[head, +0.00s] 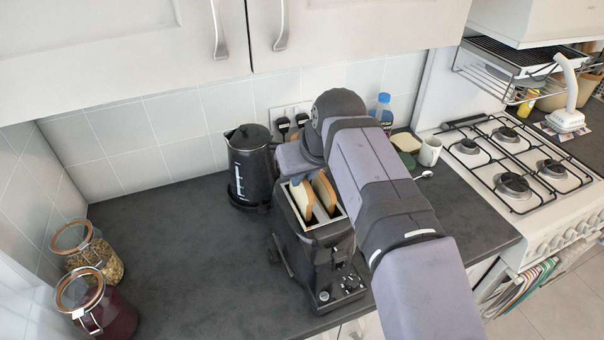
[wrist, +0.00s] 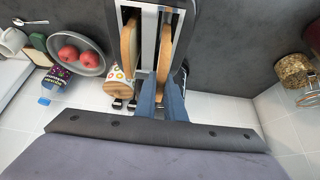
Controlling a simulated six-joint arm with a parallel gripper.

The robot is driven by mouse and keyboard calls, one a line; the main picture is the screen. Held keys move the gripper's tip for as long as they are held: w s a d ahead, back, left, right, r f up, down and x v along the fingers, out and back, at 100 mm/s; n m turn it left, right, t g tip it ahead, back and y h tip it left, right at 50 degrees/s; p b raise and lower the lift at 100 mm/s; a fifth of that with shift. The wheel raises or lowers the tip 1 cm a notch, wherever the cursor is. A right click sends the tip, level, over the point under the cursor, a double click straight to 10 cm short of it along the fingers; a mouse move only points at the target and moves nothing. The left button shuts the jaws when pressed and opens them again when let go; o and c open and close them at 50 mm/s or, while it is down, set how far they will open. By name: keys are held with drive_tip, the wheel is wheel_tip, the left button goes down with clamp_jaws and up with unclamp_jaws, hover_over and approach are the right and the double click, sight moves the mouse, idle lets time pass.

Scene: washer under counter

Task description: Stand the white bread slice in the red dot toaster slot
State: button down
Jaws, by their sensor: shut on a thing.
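The black toaster (head: 316,238) stands on the counter with its two slots facing up. One bread slice (head: 325,191) stands upright in the right slot in the head view; it is on the left in the wrist view (wrist: 128,52). The bread slice in my gripper (wrist: 165,52) is upright at the other slot, on the left in the head view (head: 303,199). Its lower part appears inside the slot; its bottom edge is hidden. My gripper (wrist: 161,100) is shut on this slice's wall-side end. The arm hides most of the gripper in the head view. I cannot make out a red dot.
A black kettle (head: 251,165) stands left of the toaster. A bowl of red fruit (wrist: 80,52) and a dotted container (wrist: 119,75) are near the toaster. A white mug (head: 430,151) is at the right, before the hob (head: 515,165). Jars (head: 92,255) stand far left; the counter between is clear.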

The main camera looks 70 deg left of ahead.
drive_tip(key=shift+f+b, duration=0.8)
drive_tip(key=shift+f, duration=0.55)
drive_tip(key=c, duration=1.8)
unclamp_jaws()
drive_tip(key=shift+o, duration=0.2)
wheel_tip(320, 180, up, 7)
drive_tip(key=p, duration=0.8)
drive_tip(key=shift+w, duration=0.1)
